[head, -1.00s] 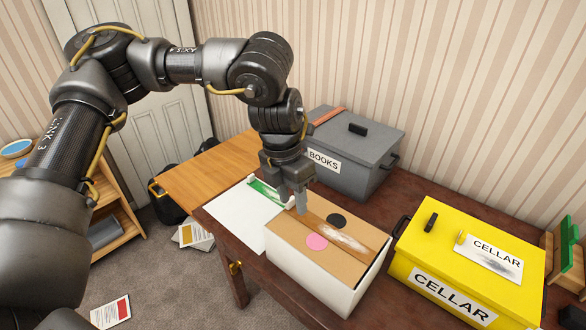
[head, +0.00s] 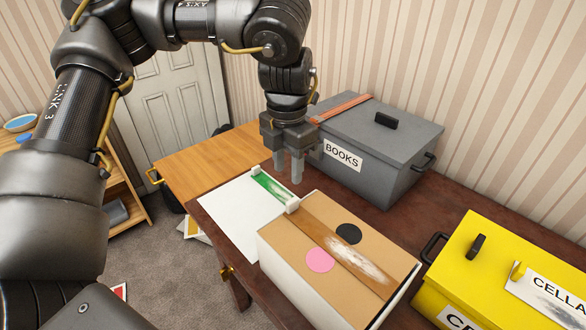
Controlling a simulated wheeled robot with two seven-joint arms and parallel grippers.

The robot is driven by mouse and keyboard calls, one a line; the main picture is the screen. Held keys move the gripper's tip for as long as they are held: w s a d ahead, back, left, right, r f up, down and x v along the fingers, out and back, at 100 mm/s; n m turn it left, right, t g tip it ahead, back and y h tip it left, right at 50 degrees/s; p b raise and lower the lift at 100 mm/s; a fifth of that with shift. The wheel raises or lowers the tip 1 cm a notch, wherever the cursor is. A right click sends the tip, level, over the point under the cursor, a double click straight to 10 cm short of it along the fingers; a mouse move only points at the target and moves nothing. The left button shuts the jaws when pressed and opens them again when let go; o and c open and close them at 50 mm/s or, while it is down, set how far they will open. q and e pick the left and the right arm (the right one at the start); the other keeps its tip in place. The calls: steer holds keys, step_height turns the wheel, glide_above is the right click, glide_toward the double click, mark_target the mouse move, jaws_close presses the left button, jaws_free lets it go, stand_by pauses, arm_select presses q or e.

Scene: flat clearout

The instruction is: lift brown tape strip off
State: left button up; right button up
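A cardboard-topped white box (head: 283,234) stands on the dark table. A brown tape strip (head: 325,228) lies along the middle of its lid, with a whitish worn patch towards the near right end. A black disc (head: 348,234) and a pink disc (head: 320,260) lie on either side of the strip. My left gripper (head: 289,182) points down beyond the far end of the box, with a gap between its fingers and nothing seen between them. It looks apart from the tape. My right gripper is not in view.
A grey BOOKS box (head: 385,155) stands behind, close to my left gripper. A yellow CELLAR box (head: 495,262) is at the right. A green strip (head: 270,187) with white end pieces lies by a white sheet (head: 235,215). A wooden board (head: 205,160) is at the left.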

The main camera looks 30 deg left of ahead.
mark_target(289, 202)
arm_select(q)
step_height(289, 202, down, 11)
steer(key=shift+s+d+r, duration=0.1)
steer(key=shift+s+r, duration=0.05)
steer(key=shift+r, duration=0.05)
stand_by(0.4)
jaws_close()
stand_by(0.4)
